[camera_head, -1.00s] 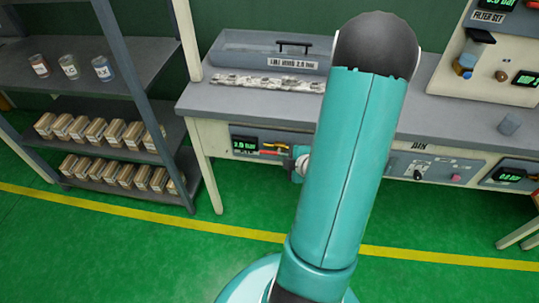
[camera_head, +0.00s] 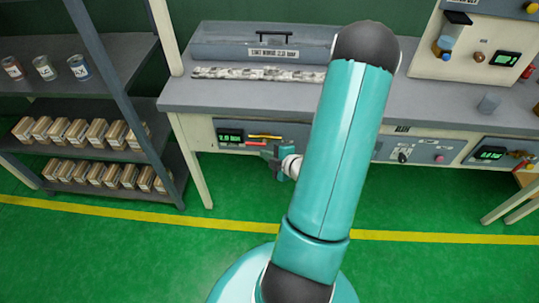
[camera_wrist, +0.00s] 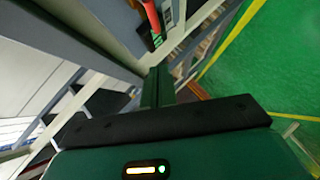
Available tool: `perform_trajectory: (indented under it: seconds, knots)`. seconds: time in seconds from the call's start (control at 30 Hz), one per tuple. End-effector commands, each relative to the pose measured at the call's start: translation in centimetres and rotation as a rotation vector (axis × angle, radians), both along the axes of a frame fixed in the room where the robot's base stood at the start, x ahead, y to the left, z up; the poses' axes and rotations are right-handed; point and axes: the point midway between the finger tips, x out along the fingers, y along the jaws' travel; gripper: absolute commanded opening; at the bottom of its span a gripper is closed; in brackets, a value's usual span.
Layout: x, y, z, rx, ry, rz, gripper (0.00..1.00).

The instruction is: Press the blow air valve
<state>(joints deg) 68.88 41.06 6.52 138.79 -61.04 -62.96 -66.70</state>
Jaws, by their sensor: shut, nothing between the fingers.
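On the bench's front panel, in the head view, a red lever (camera_head: 256,143) and a yellow lever (camera_head: 265,136) sit right of a small green-lit display (camera_head: 230,137). I cannot read a label that says which one is the blow air valve. My gripper (camera_head: 267,152) is just in front of and below these levers, partly behind my arm. In the wrist view my gripper (camera_wrist: 160,80) is shut and empty. A red handle (camera_wrist: 151,16) shows beyond its fingertips, beside a display (camera_wrist: 157,41). I cannot tell whether the fingers touch it.
The bench (camera_head: 432,112) carries a grey lidded box (camera_head: 220,45) and a patterned strip (camera_head: 255,74). A shelf (camera_head: 110,82) with cans and cartons stands at left. A second display (camera_head: 490,154) and a pink button (camera_head: 439,158) are at right. The green floor in front is clear.

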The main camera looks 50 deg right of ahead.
Motion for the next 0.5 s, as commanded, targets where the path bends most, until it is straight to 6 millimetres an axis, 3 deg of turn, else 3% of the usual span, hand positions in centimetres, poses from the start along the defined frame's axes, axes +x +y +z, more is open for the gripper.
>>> perform_trajectory:
  seconds: [0.3,0.5]
  knots:
    - [5.9,-0.1,-2.6,0.002,0.0,0.002,0.0]
    - [7.4,-2.2,-4.3,0.001,0.001,-0.002,0.0]
